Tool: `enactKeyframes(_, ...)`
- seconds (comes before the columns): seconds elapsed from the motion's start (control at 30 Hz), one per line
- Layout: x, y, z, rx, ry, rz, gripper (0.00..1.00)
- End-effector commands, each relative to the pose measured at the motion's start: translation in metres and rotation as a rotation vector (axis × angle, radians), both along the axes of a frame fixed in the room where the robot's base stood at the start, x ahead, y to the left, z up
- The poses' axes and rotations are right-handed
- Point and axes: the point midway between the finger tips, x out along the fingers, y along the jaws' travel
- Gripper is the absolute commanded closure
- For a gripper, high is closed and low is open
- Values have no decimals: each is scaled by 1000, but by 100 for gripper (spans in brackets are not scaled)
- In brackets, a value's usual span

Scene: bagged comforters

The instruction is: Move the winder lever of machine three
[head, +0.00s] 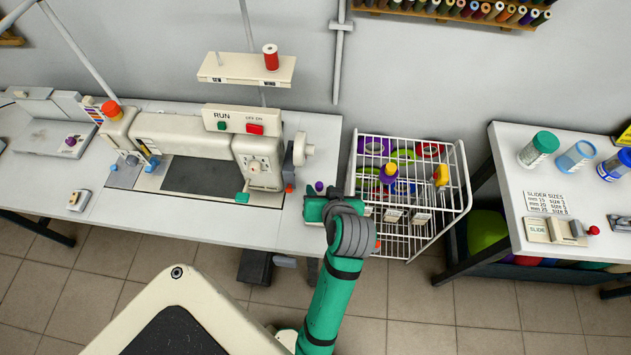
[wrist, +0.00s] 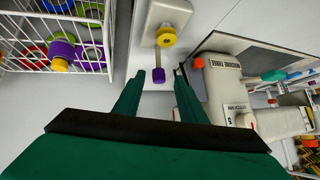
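Machine three (head: 200,137) is the cream sewing machine on the white table. Its "MACHINE THREE" label (wrist: 206,62) shows in the wrist view. A small purple-tipped piece (wrist: 158,75), which looks like the winder lever, projects from a white unit (wrist: 151,18) beside a yellow knob (wrist: 166,37). A purple tip (head: 319,186) also shows at the table's right end in the head view. My gripper (wrist: 158,87) is open, with a finger to each side of the purple tip in the picture; contact cannot be told. In the head view my gripper (head: 316,208) hides its own fingertips.
A white wire basket (head: 455,190) with coloured spools stands right of the table. A side table (head: 515,180) with jars is farther right. An orange-red knob (wrist: 199,111) and the machine body lie close to the right finger in the wrist view.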

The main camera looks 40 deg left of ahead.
Motion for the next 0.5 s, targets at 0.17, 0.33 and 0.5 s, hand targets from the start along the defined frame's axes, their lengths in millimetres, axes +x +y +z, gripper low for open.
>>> enactKeyframes(0.17, 14, 19, -24, -1, 3, 1, 62)
enactKeyframes(0.33, 26, 35, -42, 0, 1, -1, 62)
enactKeyframes(0.5, 33, 44, -54, 0, 0, -3, 62)
